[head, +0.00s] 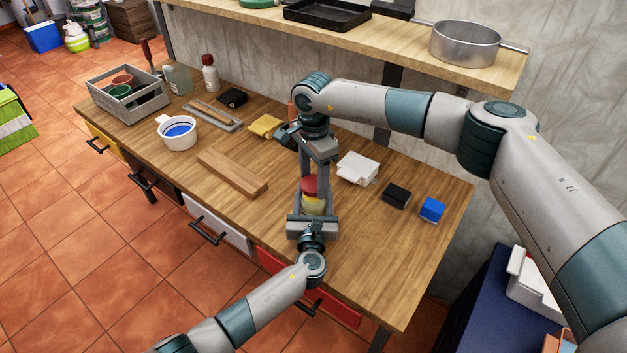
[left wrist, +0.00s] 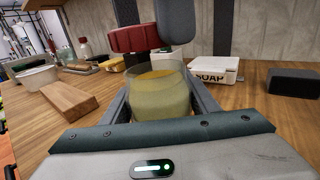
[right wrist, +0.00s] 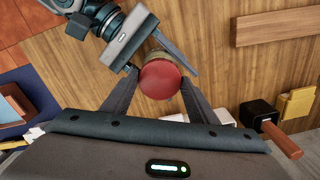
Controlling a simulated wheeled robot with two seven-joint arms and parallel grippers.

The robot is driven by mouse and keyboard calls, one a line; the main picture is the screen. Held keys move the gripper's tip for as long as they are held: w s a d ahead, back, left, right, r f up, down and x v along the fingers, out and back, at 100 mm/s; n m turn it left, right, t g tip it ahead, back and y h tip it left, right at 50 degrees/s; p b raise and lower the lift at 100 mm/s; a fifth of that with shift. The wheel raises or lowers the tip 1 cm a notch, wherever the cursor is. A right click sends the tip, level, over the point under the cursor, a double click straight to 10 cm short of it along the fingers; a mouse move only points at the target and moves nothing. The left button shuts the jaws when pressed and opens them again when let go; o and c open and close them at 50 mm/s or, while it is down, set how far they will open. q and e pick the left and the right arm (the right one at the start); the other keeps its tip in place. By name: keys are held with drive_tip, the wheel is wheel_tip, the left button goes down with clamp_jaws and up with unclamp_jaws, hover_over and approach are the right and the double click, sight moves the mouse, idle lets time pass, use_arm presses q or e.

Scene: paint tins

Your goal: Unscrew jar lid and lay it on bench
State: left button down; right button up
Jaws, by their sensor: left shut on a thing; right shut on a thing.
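The glass jar (head: 314,206) with pale yellow contents stands near the bench's front edge. My left gripper (head: 313,212) is shut around its body; in the left wrist view the jar (left wrist: 160,98) sits between both fingers, its mouth uncovered. The red lid (head: 310,187) is in my right gripper (head: 315,184), which comes from above. In the left wrist view the lid (left wrist: 135,39) hangs just above the rim, apart from it and offset left. In the right wrist view the lid (right wrist: 160,78) lies between the fingertips and hides most of the jar.
On the wooden bench (head: 375,262), a wooden block (head: 232,172) lies left of the jar. A white soap box (head: 357,168), a black box (head: 396,195) and a blue box (head: 432,209) stand to the right. Bare bench lies between jar and block, and at front right.

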drive_tip(key=shift+r, duration=1.5)
use_arm(q)
drive_tip(key=c, duration=0.6)
unclamp_jaws()
drive_tip(key=s, duration=1.2)
drive_tip(key=shift+a+b, duration=0.3)
drive_tip(key=shift+b, duration=0.05)
use_arm(e)
drive_tip(key=shift+f, duration=0.35)
